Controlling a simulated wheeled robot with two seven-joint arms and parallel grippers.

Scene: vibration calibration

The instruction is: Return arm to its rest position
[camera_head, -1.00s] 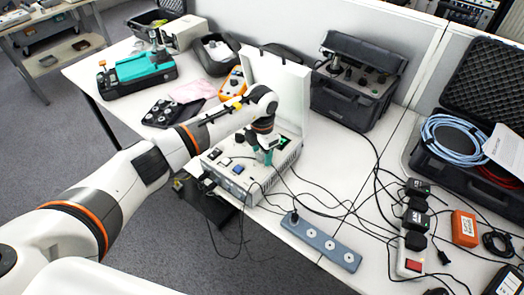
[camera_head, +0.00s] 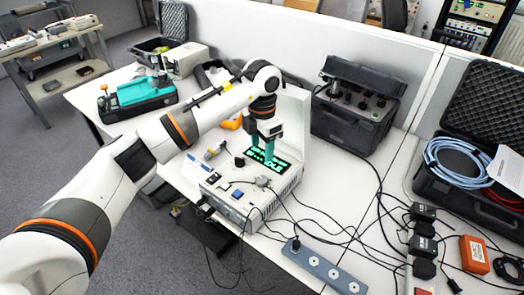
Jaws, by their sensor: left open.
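My left gripper (camera_head: 262,148) has teal fingers and points down above the white calibrator box (camera_head: 228,203). It is open, with nothing visible between the fingers. The fingertips overlap the top edge of the box's lit green display (camera_head: 268,162) in the head view; they look raised off the panel, but I cannot tell the exact gap. The display text is partly covered; "IDLE" can be read. The box's lid (camera_head: 293,122) stands open behind the gripper. My left arm reaches in from the lower left. My right gripper is not in view.
Cables run from the box across the white table to a grey-blue socket strip (camera_head: 324,268). A black case (camera_head: 352,120) stands behind right, an open case with blue cable (camera_head: 455,160) at far right. A teal device (camera_head: 140,97) sits at back left.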

